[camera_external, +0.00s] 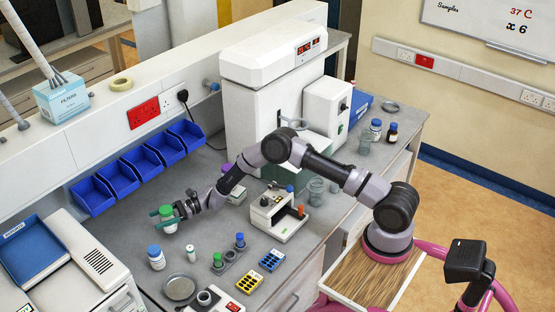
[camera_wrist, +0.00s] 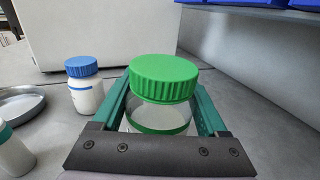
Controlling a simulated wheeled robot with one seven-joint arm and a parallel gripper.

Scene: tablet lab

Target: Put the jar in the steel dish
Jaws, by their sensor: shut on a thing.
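The jar (camera_wrist: 163,95) has a ribbed green screw cap and a clear body with a green band. It stands upright between the teal fingers of my gripper (camera_wrist: 162,100), which is shut on it. In the external view the jar (camera_external: 168,226) and my gripper (camera_external: 163,215) are over the left part of the bench. I cannot tell whether the jar's base touches the bench. The steel dish (camera_external: 179,289) is a shallow round dish near the bench's front left, apart from the jar. It also shows at the left edge of the wrist view (camera_wrist: 18,103).
A blue-capped white bottle (camera_external: 157,259) and a small vial (camera_external: 191,254) stand between jar and dish. A tube rack (camera_external: 229,261) and a small device (camera_external: 212,299) are right of the dish. Blue bins (camera_external: 119,179) line the back. A white instrument (camera_external: 80,265) is at left.

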